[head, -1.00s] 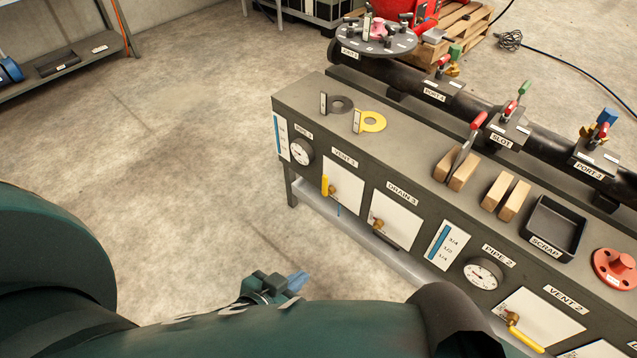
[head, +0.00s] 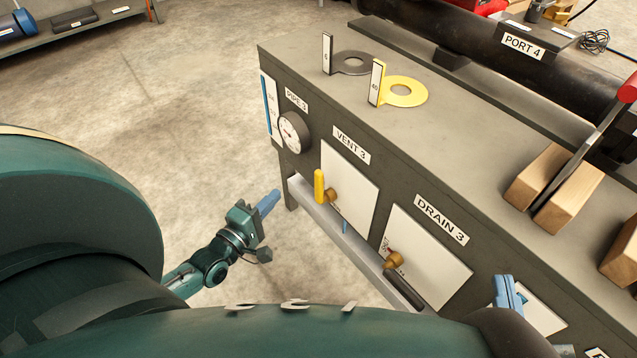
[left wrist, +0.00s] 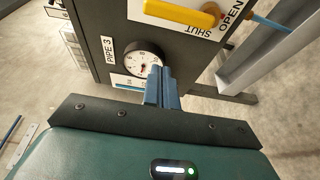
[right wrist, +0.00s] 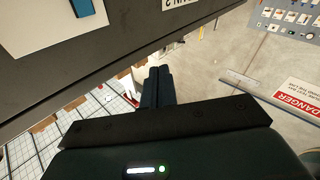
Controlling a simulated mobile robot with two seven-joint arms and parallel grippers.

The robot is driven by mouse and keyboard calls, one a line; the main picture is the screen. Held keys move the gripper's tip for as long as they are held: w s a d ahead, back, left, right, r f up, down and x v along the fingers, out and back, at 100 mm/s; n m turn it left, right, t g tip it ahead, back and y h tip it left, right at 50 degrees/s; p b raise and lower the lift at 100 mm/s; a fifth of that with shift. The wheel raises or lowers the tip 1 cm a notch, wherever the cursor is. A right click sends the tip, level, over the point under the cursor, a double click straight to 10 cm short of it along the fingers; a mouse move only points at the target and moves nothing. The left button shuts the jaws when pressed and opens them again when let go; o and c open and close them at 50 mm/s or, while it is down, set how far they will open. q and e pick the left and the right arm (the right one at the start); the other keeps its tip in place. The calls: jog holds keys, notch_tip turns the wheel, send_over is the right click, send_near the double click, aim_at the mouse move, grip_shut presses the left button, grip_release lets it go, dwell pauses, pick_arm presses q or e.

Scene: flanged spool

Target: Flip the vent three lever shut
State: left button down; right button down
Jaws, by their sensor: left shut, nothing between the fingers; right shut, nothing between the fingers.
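The vent 3 lever has a yellow handle (head: 319,187) standing upright at a brass hub on a white plate (head: 352,198), under the VENT 3 label. My right gripper (head: 508,292) is shut and empty, right of the drain 3 plate.
The drain 3 valve (head: 393,260) with a dark handle sits right of vent 3. The PIPE 3 gauge (head: 293,132) is to its left. Two ring tags, one yellow (head: 404,92), lie on the bench top, with wooden blocks (head: 545,190) further right. Open floor lies left of the bench.

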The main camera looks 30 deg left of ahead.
pick_arm(q)
jog(key=shift+r, duration=0.1)
pick_arm(e)
jog(key=shift+s+r, duration=0.1)
pick_arm(q)
jog(key=w+d+b, duration=0.3)
jog(key=w+d, duration=0.1)
jog(key=w, duration=0.4)
jog(key=shift+w, duration=0.2)
pick_arm(e)
jog(key=shift+w+a+m+t+y, duration=0.25)
jog(key=shift+a+m+t+y, duration=0.05)
jog(key=shift+a, duration=0.05)
pick_arm(q)
jog(key=shift+d, duration=0.25)
